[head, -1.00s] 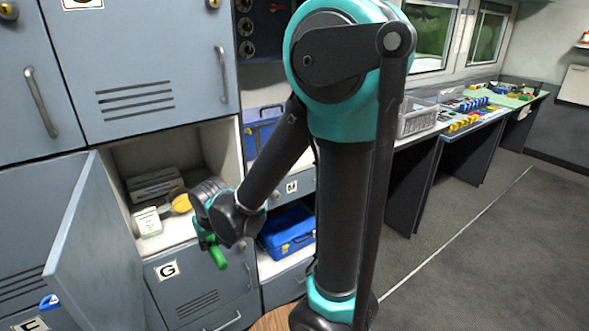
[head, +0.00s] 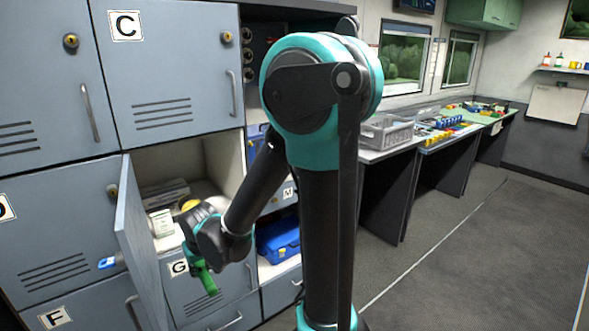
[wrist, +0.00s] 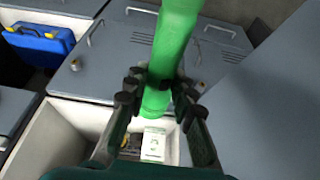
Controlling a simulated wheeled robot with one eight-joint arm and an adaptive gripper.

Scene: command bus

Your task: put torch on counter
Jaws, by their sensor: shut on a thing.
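The torch (head: 203,280) is a green cylinder held in front of the open locker. In the wrist view the torch (wrist: 171,50) runs up from between the fingers to the top edge. My gripper (wrist: 158,88) is shut on it, with a finger on each side. In the head view my gripper (head: 197,262) is partly hidden behind my wrist. The counter (head: 392,150) runs under the windows at the right, well away from my gripper. My arm hides part of its near end.
An open locker door (head: 143,255) stands just left of my gripper. The open compartment holds a white box (head: 162,223) and a yellow item. A blue case (head: 278,240) sits in a low cubby. A grey basket (head: 388,131) and several coloured items occupy the counter. The floor (head: 450,250) at right is clear.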

